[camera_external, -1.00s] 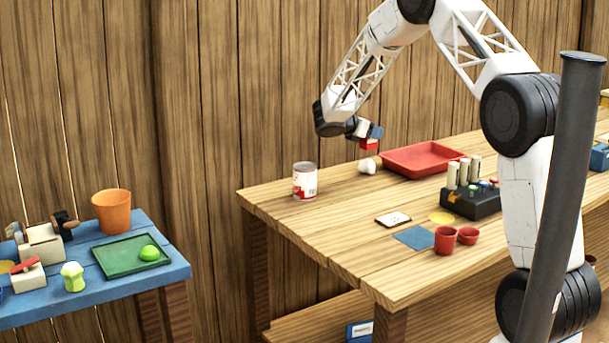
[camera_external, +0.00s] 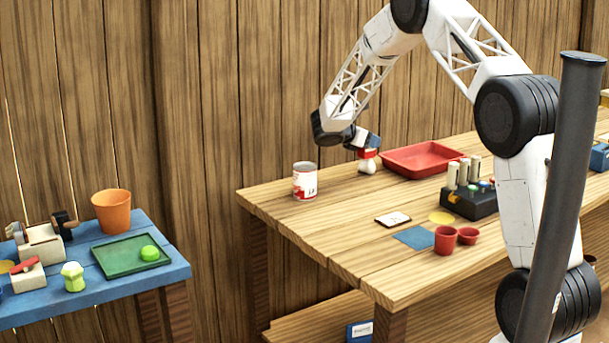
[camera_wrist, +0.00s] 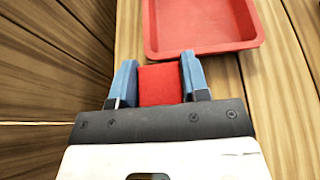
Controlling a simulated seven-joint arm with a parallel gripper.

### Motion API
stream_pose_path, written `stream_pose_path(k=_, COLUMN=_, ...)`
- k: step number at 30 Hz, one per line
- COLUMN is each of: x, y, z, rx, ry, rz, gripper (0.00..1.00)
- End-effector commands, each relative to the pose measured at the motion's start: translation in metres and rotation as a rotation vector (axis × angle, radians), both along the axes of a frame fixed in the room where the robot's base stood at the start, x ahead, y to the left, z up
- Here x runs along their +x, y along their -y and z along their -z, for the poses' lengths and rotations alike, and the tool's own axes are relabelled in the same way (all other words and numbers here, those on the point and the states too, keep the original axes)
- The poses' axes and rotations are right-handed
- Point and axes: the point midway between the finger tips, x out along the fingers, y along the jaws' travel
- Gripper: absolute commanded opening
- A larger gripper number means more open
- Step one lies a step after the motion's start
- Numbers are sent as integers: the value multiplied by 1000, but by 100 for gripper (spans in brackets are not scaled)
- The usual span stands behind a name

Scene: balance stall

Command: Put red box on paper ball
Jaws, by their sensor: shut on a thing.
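The red box (camera_external: 367,154) is between the blue fingers of my gripper (camera_external: 368,147), which is shut on it. In the wrist view the red box (camera_wrist: 160,84) fills the gap between the two fingertips of my gripper (camera_wrist: 160,80). The white paper ball (camera_external: 367,167) sits on the wooden table directly under the box. The box appears to be at or just above the top of the ball; whether they touch I cannot tell. In the wrist view the paper ball is hidden.
A red tray (camera_external: 421,160) lies right of the ball. A can (camera_external: 305,181) stands to the left. A black block with pegs (camera_external: 469,203), a card (camera_external: 393,220), a blue square (camera_external: 413,238) and red cups (camera_external: 445,241) are nearer the front. The wooden wall is close behind.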

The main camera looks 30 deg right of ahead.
Motion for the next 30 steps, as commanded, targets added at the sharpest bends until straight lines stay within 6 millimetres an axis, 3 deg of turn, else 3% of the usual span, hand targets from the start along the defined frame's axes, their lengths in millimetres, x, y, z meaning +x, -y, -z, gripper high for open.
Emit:
stream_pose_path(k=14, x=0, y=0, z=5, rx=0, ry=-1, rz=0, gripper=18)
stream_pose_path(k=15, x=0, y=0, z=6, rx=0, ry=-1, rz=0, gripper=44)
stream_pose_path(k=20, x=0, y=0, z=6, rx=0, ry=-1, rz=0, gripper=68)
stream_pose_path(k=30, x=0, y=0, z=4, rx=0, ry=0, rz=0, gripper=68)
